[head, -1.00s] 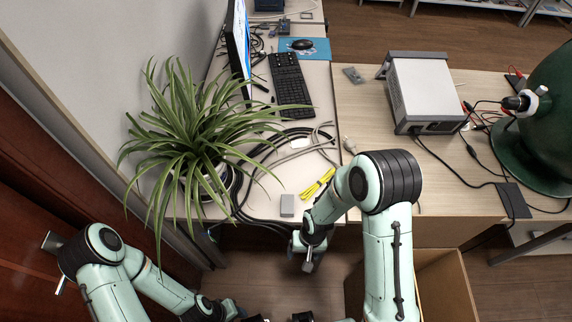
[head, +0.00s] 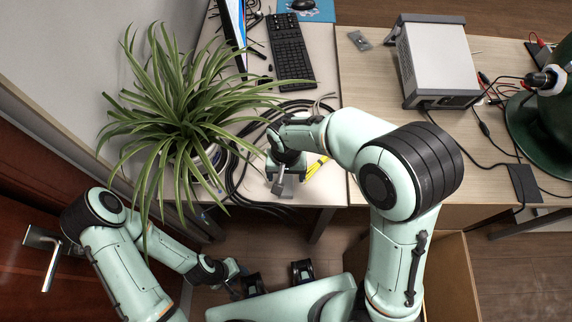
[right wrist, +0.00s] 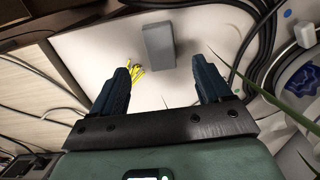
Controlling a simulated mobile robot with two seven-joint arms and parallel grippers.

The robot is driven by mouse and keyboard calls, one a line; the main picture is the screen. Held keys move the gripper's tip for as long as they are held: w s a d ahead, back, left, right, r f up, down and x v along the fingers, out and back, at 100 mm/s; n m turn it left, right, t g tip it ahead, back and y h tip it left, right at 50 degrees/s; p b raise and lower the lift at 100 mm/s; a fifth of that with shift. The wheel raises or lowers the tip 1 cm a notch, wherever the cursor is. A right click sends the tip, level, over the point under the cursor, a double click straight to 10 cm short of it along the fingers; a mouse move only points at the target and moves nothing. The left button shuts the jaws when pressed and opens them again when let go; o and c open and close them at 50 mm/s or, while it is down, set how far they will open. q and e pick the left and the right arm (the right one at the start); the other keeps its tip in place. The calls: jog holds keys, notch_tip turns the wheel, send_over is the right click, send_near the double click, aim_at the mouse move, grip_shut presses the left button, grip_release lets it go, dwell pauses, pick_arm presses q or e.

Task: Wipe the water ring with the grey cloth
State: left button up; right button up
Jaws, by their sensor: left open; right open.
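A small grey rectangular piece, which looks like the folded grey cloth (right wrist: 159,45), lies on the pale desk in the right wrist view. It is ahead of my right gripper (right wrist: 163,72), between the lines of its two spread fingers, and nothing is held. In the head view my right gripper (head: 283,180) is over the desk's near edge and covers the cloth. My left gripper (head: 236,278) is low, off the desk, open and empty. I cannot make out the water ring in either view.
A spiky potted plant (head: 190,110) stands left of my right gripper. A keyboard (head: 290,50) and a grey instrument box (head: 437,62) are further back. A cardboard box (head: 452,275) stands below the desk.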

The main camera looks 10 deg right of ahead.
aim_at(286, 185)
notch_tip(286, 185, down, 7)
jog(key=shift+f+b, duration=0.1)
jog(key=shift+b, duration=0.35)
jog(key=c, duration=1.1)
jog(key=o, duration=0.7)
jog(key=shift+r, duration=0.3)
jog(key=shift+c, duration=0.2)
jog(key=c, duration=0.8)
